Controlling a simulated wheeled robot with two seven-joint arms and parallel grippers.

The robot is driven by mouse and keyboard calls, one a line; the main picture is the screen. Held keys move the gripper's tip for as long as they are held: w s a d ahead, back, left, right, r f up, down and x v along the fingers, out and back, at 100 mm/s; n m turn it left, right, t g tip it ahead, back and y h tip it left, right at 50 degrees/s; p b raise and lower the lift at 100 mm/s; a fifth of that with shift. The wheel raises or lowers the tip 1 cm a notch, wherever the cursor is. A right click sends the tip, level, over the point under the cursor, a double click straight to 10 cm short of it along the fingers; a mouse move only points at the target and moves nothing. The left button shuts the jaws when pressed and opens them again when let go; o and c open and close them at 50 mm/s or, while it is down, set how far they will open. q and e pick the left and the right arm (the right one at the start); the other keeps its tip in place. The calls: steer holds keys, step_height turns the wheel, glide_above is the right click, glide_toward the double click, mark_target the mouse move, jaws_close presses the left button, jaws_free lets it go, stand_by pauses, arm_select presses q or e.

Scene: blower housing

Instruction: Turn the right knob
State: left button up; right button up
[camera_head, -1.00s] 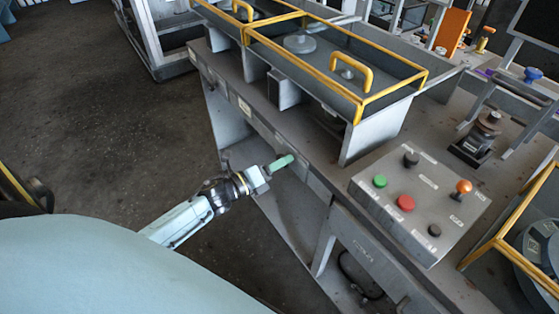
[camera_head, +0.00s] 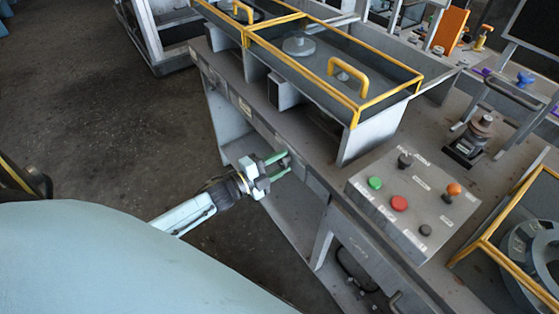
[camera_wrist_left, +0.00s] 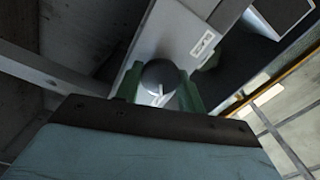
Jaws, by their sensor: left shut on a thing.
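A dark round knob (camera_wrist_left: 160,77) with a white pointer line shows in the left wrist view, between the green fingers of my left gripper (camera_wrist_left: 160,90). My left gripper is shut on it, one finger on each side. In the head view my left gripper (camera_head: 282,162) reaches the front face of the grey bench (camera_head: 312,190), below the yellow-framed trays. Its two green fingers show apart, and the knob is hard to make out there. I cannot tell from these frames whether a second knob sits beside it. My right gripper is not in view.
A sloped control box (camera_head: 411,203) with green, red, orange and black controls stands on the bench to the right. Yellow-framed trays (camera_head: 354,110) stand above the gripper. The floor (camera_head: 90,130) to the left is clear.

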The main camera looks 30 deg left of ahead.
arm_select(q)
steer(key=shift+n, duration=1.1)
steer(key=shift+p, duration=0.3)
steer(key=o, duration=1)
steer(key=shift+c, duration=0.2)
steer(key=v, duration=1.3)
steer(key=shift+s+a, duration=0.15)
